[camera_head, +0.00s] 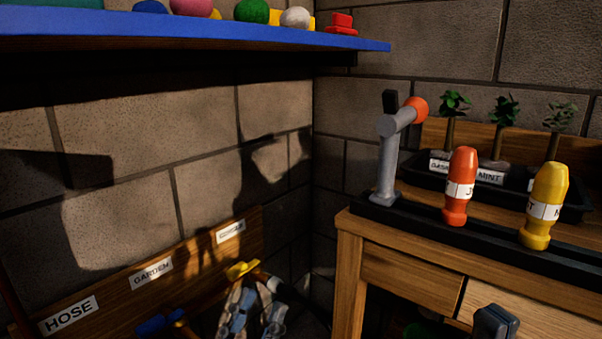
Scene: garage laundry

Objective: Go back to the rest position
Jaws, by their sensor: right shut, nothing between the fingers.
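My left gripper (257,288) appears low in the view, left of the workbench, as two pale grey-blue fingers with a dark gap between them. It looks open. A yellow piece (242,269) shows right by its tips, and whether they touch is unclear. My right gripper (494,319) shows only as a dark tip at the bottom edge, in front of the workbench drawers. It is shut and holds nothing. Most of both arms is out of view.
A wooden workbench (349,258) stands at right, with a grey post (388,165), an orange bottle (460,188), a yellow bottle (544,205) and a planter (433,180) on it. A blue shelf (200,40) overhangs at upper left. A labelled wooden rail (185,268) runs along the left wall.

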